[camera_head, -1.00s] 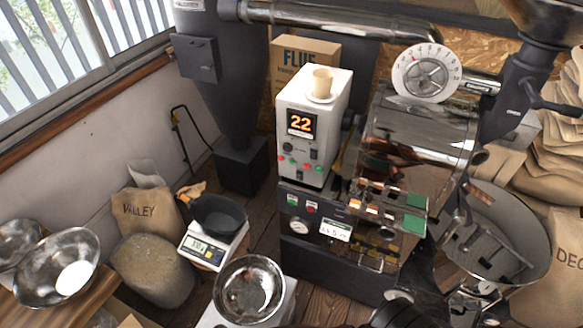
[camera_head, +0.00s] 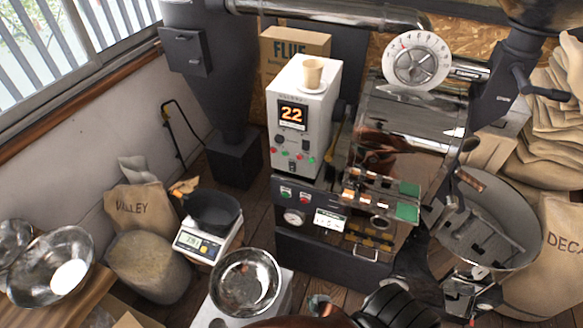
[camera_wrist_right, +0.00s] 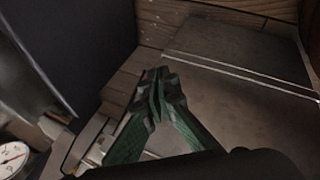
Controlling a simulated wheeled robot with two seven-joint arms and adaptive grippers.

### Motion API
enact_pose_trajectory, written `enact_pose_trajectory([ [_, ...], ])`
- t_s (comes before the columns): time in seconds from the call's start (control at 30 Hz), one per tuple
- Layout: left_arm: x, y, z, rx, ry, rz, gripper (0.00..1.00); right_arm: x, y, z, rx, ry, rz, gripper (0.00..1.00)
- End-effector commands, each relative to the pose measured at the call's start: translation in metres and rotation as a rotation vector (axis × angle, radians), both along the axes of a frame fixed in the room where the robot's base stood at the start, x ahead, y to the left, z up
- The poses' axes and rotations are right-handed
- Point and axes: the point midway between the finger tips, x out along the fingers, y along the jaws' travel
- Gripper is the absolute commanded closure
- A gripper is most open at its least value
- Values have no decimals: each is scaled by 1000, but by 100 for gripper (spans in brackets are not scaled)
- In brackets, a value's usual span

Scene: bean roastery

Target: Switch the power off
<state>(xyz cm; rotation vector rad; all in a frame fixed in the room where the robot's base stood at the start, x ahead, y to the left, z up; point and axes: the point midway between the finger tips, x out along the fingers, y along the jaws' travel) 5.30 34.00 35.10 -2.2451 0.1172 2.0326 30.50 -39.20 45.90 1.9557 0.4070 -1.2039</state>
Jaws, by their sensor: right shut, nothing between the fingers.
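The white control box (camera_head: 326,110) stands on the roaster's dark base in the head view, upright and unobstructed. Its display (camera_head: 292,115) is lit with an orange "22". Below are a black knob (camera_head: 280,139), a small dark switch (camera_head: 306,142) and red and green lamps or buttons; which control is the power is unclear. My left gripper is not in view.
A dark panel (camera_head: 270,203) with green and red buttons and a gauge (camera_head: 293,218) sits under the box. A paper cup (camera_head: 312,72) stands on top. A steel bowl (camera_head: 246,283) and a scale (camera_head: 201,245) with a black pan are to the left. The roaster drum (camera_head: 405,135) is to the right.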

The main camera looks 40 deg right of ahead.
Motion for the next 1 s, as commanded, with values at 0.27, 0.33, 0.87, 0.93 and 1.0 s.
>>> enact_pose_trajectory([
  [0.27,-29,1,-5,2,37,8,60,117,-29,102,-296,-181,287,100],
  [0.33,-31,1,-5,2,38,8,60,141,-35,131,-382,-220,351,100],
  [0.87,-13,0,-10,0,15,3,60,262,-71,394,-1182,-393,699,100],
  [0.93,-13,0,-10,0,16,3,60,267,-72,423,-1277,-395,719,100],
  [1.0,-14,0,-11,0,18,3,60,270,-73,447,-1354,-392,734,100],
])
